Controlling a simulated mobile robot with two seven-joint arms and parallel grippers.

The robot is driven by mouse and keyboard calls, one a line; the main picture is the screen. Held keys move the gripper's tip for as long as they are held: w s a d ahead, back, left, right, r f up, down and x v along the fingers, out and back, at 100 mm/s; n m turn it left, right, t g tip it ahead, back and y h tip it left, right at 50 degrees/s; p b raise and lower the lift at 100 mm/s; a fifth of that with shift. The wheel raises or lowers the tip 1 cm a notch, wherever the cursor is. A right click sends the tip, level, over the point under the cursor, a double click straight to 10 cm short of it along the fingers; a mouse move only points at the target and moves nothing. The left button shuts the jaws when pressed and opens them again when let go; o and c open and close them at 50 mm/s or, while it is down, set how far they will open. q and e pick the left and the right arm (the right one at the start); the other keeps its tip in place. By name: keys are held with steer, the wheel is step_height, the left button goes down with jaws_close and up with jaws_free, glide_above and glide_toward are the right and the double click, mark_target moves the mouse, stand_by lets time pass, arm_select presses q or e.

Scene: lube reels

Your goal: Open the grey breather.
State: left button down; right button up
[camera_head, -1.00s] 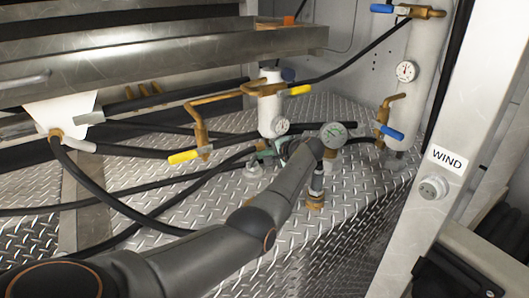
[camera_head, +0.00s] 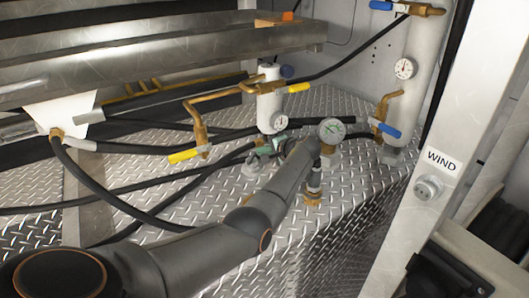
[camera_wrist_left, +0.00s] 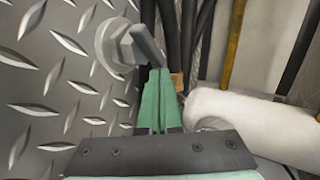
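The grey breather (camera_wrist_left: 120,45) is a hex-shaped metal fitting with a flat grey lever on the diamond-plate deck. In the head view it seems to be the small grey fitting (camera_head: 251,166) beside my left gripper (camera_head: 266,148). In the left wrist view, my left gripper's green fingers (camera_wrist_left: 159,75) lie side by side, closed together. Their tips are at the lower end of the lever, and I cannot tell whether they touch it. My left forearm and wrist hide part of the deck behind them. My right gripper is not in view.
A white cylinder (camera_head: 268,100) stands close behind the gripper. A yellow-handled valve (camera_head: 190,154) is to the left, with black hoses (camera_head: 110,190) across the deck. A white post (camera_head: 425,190) borders the right side.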

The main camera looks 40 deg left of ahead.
arm_select(q)
steer(key=shift+s+a+f+g, duration=0.15)
steer(key=shift+s+f+g, duration=0.05)
steer(key=shift+s, duration=0.2)
steer(key=shift+s+a+f+g, duration=0.1)
steer(key=shift+s+f+g, duration=0.1)
steer(key=shift+s, duration=0.2)
steer(key=w+v, duration=0.1)
steer(key=v, duration=1.2)
steer(key=shift+r+t+p, duration=0.3)
steer(key=shift+p, duration=0.1)
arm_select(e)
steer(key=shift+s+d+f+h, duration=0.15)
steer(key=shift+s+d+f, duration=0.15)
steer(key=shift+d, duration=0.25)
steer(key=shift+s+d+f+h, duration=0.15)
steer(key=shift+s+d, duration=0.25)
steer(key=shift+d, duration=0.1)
arm_select(q)
steer(key=shift+d, duration=0.15)
